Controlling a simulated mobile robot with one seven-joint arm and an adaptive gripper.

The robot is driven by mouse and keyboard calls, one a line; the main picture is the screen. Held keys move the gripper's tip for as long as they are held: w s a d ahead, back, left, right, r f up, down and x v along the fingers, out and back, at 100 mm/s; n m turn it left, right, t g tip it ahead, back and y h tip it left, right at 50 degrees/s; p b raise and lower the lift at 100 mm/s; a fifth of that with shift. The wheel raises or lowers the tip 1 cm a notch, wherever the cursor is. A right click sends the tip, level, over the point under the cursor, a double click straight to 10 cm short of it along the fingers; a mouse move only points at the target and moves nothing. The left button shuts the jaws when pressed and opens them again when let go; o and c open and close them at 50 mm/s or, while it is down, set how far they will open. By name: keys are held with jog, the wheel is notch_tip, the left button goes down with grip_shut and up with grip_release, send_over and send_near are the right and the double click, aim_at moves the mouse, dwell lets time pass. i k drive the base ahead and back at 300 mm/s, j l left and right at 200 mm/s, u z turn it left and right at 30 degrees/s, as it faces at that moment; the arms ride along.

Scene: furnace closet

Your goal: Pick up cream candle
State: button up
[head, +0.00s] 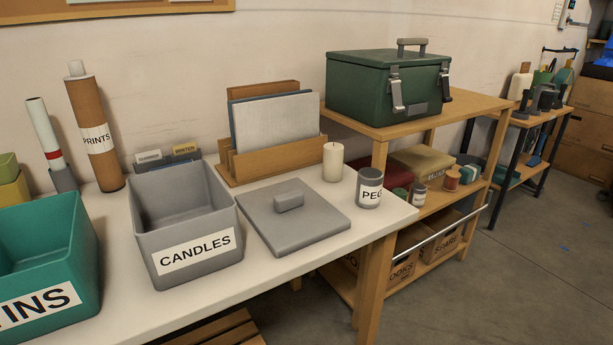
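The cream candle (333,162) stands upright on the white table (290,262), toward its right end. It is a short cylinder with a dark wick. A grey jar labelled "PEG" (369,188) stands close to its right and nearer to me. A flat grey lid (310,222) with a block handle lies to its left and in front. A wooden rack (272,168) holding grey panels stands behind it to the left. My gripper is not in view.
An open grey bin labelled "CANDLES" (187,217) and a teal bin (45,245) stand on the table's left part. A wooden shelf unit (462,108) with a green box (384,88) on top stands beyond the right end. Floor is open at right.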

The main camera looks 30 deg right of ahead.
aim_at(332, 152)
jog(key=l, duration=0.5)
jog(key=l+z, duration=0.1)
jog(key=l, duration=0.4)
jog(key=i+l, duration=0.1)
jog(key=l, duration=0.4)
jog(key=l+z, duration=0.1)
jog(key=l, duration=0.4)
jog(key=i+l, duration=0.15)
jog(key=l, duration=0.35)
jog(key=l+z, duration=0.15)
jog(key=l, duration=0.35)
jog(key=i+l, duration=0.15)
jog(key=l, duration=0.3)
jog(key=i+l+z, duration=0.1)
jog(key=l, duration=0.4)
jog(key=i+j, duration=0.25)
jog(key=j, duration=0.2)
